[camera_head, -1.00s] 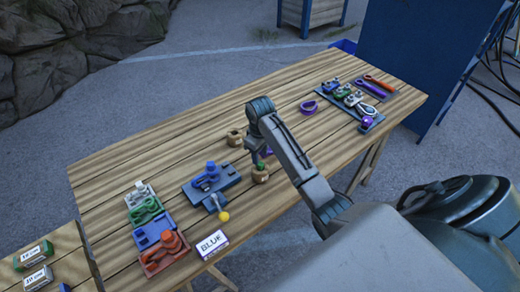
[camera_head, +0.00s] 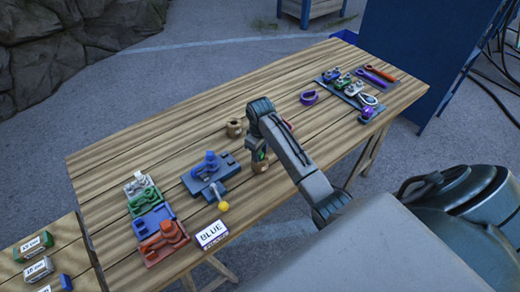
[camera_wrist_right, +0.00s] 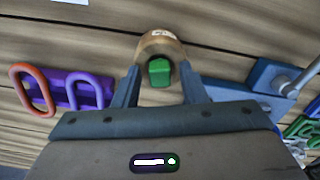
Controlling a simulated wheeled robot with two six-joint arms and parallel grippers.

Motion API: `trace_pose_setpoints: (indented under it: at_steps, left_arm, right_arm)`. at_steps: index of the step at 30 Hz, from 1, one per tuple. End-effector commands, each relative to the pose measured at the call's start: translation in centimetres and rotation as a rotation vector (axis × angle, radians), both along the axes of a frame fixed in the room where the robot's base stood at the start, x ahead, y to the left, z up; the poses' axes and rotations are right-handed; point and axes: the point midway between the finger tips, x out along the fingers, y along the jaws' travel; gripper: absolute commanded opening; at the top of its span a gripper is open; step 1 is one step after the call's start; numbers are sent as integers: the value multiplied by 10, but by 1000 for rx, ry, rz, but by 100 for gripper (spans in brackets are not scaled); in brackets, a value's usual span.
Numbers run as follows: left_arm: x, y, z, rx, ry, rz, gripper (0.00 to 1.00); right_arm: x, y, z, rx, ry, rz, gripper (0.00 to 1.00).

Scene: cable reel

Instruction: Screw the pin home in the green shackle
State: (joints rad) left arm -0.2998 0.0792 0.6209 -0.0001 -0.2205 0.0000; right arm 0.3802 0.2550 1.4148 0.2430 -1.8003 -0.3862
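My right gripper (camera_head: 259,156) is low over the table at a small wooden pot (camera_head: 260,167) with a green piece in its top. In the right wrist view the open fingers (camera_wrist_right: 161,72) stand on either side of the green piece (camera_wrist_right: 159,72), which looks like a pin head. Gaps show between it and both fingers. My left gripper is not in view.
A blue-grey fixture (camera_head: 211,176) with a yellow-knobbed lever stands left of my gripper. A second wooden pot (camera_head: 234,128) is behind. Red, blue and white parts share the left trays. A rack of shackles and tools (camera_head: 352,92) is at the far right. A "BLUE" card (camera_head: 212,234) lies in front.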

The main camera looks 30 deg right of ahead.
Motion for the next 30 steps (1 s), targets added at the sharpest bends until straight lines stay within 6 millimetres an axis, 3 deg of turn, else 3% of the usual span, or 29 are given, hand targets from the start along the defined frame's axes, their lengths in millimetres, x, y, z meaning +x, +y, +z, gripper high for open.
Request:
trace_pose_setpoints:
  at_steps: [6, 12, 30]
  left_arm:
    - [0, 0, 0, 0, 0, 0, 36]
    - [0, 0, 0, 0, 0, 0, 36]
    - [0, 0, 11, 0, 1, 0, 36]
  right_arm:
    - [0, 0, 0, 0, 0, 0, 36]
    - [0, 0, 0, 0, 0, 0, 0]
    - [1, 0, 28, 0, -2, -1, 0]
